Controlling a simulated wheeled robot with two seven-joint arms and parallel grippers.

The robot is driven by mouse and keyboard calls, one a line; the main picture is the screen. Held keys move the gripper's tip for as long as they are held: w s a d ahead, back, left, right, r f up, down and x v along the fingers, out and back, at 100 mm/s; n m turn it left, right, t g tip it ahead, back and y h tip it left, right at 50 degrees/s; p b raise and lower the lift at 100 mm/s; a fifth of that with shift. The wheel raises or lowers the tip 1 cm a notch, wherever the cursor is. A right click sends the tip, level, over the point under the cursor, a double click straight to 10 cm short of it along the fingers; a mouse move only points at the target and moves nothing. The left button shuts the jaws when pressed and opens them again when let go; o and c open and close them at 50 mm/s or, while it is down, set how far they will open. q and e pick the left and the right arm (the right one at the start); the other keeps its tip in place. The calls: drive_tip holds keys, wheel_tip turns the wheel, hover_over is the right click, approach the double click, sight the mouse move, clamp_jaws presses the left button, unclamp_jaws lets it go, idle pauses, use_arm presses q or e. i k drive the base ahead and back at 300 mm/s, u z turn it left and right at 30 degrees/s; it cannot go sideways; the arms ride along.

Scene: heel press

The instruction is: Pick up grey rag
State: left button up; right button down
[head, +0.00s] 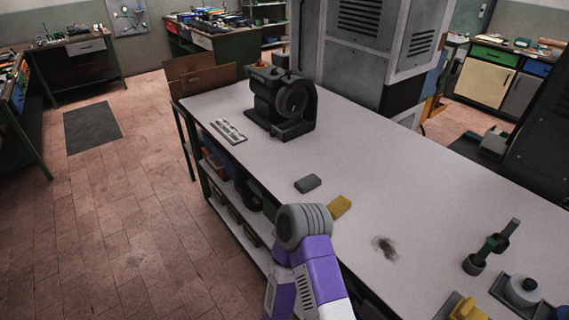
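A small grey block-shaped piece, the grey rag (307,184), lies flat on the pale tabletop (400,180) near its front-left edge. It looks folded, and nothing touches it. A yellow piece (340,206), perhaps another rag, lies just to its right and nearer to me. A purple and white arm of mine rises from the bottom middle, and its rounded grey joint ends just below the two pieces. No fingers of either gripper show.
A dark machine (282,102) stands at the table's far end, beside a small labelled strip (228,131). The table's middle is clear.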

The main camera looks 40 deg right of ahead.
sight(308, 183)
drive_tip(key=i, duration=2.25)
drive_tip(key=z, duration=3.05)
